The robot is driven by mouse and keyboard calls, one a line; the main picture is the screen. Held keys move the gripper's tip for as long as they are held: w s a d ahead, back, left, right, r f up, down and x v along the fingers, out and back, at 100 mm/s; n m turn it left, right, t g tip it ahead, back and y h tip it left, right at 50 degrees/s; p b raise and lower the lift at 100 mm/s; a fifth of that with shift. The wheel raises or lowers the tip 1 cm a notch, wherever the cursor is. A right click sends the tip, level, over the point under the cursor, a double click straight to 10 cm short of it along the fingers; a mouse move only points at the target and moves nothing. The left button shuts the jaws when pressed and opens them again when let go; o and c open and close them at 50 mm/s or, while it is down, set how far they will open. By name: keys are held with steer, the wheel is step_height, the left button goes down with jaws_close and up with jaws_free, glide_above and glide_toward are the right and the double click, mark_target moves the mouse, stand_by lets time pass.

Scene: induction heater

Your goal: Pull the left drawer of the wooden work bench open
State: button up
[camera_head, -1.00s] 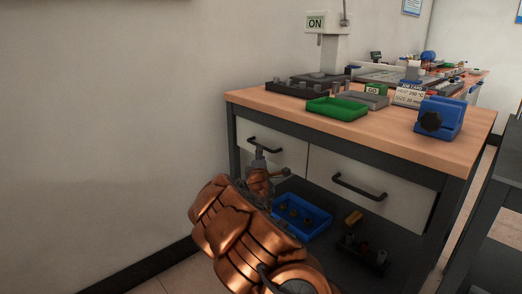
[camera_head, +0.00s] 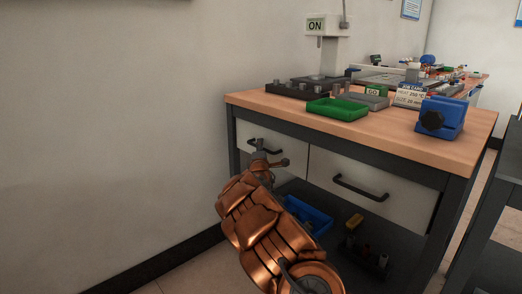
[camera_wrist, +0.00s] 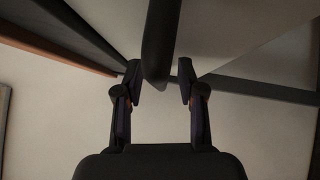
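The wooden work bench (camera_head: 420,140) has two white drawer fronts under its top. The left drawer (camera_head: 291,152) looks shut, flush with the frame. Its dark bar handle (camera_head: 252,144) is partly hidden by my gripper (camera_head: 268,158), which is right at it in the head view. In the wrist view the handle bar (camera_wrist: 160,40) comes down from the top and ends between the fingertips of my gripper (camera_wrist: 160,78). The fingers are apart; the left one is close to the bar, and a gap shows on the right.
The right drawer (camera_head: 400,200) has its own handle (camera_head: 360,188). A blue bin (camera_head: 308,213) sits on the lower shelf behind my arm. A wall is at left.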

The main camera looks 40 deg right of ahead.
jaws_close()
stand_by(0.3)
stand_by(0.4)
